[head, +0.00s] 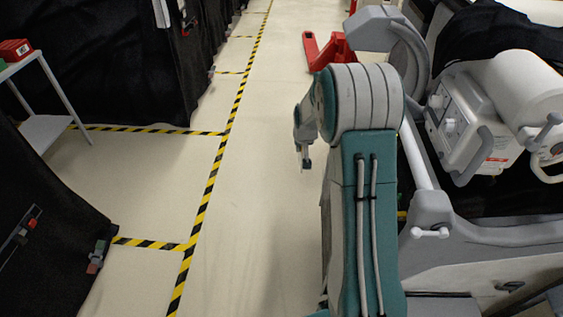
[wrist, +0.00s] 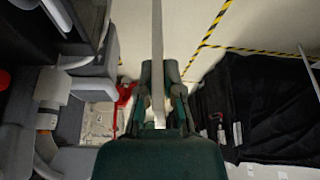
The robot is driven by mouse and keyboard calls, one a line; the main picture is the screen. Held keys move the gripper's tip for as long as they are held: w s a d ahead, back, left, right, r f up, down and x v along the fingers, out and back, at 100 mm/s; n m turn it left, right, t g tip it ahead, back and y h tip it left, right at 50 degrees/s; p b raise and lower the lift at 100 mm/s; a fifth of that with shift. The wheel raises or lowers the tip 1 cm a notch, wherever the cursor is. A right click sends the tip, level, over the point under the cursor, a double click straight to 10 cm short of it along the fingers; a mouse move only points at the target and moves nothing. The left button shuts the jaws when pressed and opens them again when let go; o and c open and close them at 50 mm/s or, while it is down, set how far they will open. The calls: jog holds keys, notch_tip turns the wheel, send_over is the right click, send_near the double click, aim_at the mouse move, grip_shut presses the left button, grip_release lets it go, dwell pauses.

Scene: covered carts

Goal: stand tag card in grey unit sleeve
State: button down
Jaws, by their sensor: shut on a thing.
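My gripper (head: 304,158) hangs over the aisle, small and partly hidden behind my arm in the head view. In the wrist view my gripper (wrist: 159,80) is shut on a thin pale strip, which looks like the tag card (wrist: 158,45) seen nearly edge-on. The card runs from between the fingers up to the top edge of that view; its face does not show. A grey-and-white unit (head: 468,118) stands on the right, apart from my gripper. I cannot make out the sleeve in either view.
Black-covered carts (head: 130,65) line the left, with a white stand (head: 45,130) bearing a red bin (head: 14,50). A red pallet jack (head: 328,52) is ahead. Black cloth (wrist: 250,100) also shows in the wrist view. The taped aisle floor (head: 262,190) is clear.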

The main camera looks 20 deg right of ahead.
jog(key=d+f+m, duration=0.1)
jog(key=d+f, duration=0.1)
jog(key=d, duration=0.7)
jog(key=d+f+m, duration=0.1)
jog(key=d+f, duration=0.2)
jog(key=f, duration=0.9)
jog(key=shift+h, duration=0.3)
jog(key=c, duration=0.7)
grip_release()
jog(key=shift+a, duration=0.1)
jog(key=shift+r, duration=0.15)
jog(key=v, duration=1.1)
jog(key=shift+w+a+r, duration=0.15)
jog(key=shift+a+r, duration=0.05)
jog(key=shift+r, duration=0.2)
